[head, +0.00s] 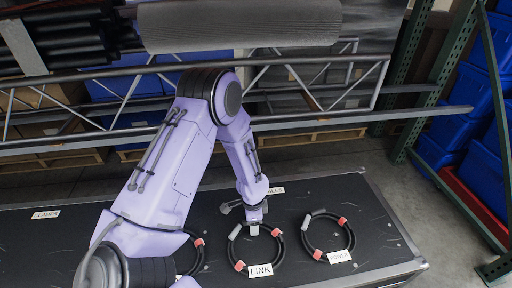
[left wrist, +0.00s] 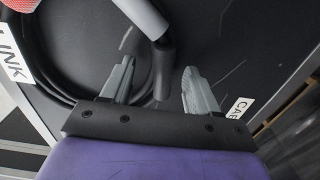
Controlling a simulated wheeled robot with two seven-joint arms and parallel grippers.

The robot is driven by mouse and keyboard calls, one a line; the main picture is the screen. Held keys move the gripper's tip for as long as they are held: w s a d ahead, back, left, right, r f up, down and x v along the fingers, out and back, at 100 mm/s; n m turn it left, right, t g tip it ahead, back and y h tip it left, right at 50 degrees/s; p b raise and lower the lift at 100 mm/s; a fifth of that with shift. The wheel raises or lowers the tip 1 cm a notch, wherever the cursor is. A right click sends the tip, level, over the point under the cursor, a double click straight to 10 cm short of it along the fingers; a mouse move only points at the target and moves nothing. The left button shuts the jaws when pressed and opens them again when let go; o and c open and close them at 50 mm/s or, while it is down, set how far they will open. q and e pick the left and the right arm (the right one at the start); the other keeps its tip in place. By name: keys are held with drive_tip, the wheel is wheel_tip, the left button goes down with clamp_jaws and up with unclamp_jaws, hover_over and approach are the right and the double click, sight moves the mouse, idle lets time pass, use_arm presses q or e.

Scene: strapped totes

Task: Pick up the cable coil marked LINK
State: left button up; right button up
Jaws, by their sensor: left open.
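The cable coil marked LINK (head: 277,250) lies on the black case top, a black ring with red bands, a grey piece and a white LINK label (head: 260,270). In the left wrist view the coil (left wrist: 60,75) fills the upper left, its LINK label (left wrist: 13,55) at the edge. My left gripper (head: 254,222) is over the coil's far rim. In the left wrist view the left gripper (left wrist: 160,72) is open, with a black part of the coil and its grey piece between or just beyond the fingers. I cannot tell whether they touch. My right gripper is not in view.
Another coil (head: 351,238) with a white label lies to the right, and a third (head: 199,257) is partly hidden behind my arm. The black case (head: 385,240) ends at a metal edge on the right. A metal truss (head: 330,85) spans behind it, with blue bins (head: 475,105) at right.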

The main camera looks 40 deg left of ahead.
use_arm(q)
drive_tip(key=shift+r, duration=0.1)
clamp_jaws()
